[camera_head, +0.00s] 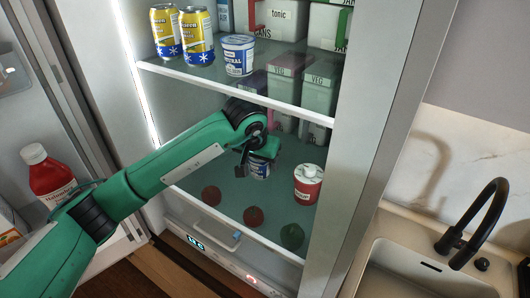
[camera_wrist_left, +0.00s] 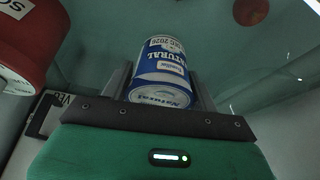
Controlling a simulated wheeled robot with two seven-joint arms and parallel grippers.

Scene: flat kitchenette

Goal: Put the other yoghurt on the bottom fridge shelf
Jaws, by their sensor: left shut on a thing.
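My left gripper (camera_head: 255,164) is inside the fridge, low over the bottom glass shelf (camera_head: 225,180). It is shut on a blue-and-white yoghurt pot (camera_head: 261,171), which shows between the fingers in the left wrist view (camera_wrist_left: 163,72). The pot is partly hidden by the gripper in the head view. I cannot tell whether its base touches the glass. Another yoghurt pot (camera_head: 238,57) stands upright on the shelf above (camera_head: 255,88), beside the cans. My right gripper is not in view.
A red-and-white tub (camera_head: 307,187) stands right of the held pot. Cartons (camera_head: 284,92) stand at the back right. Two yellow cans (camera_head: 197,36) are on the upper shelf. Red and green round items (camera_head: 253,216) show through the glass. The shelf's front left is clear.

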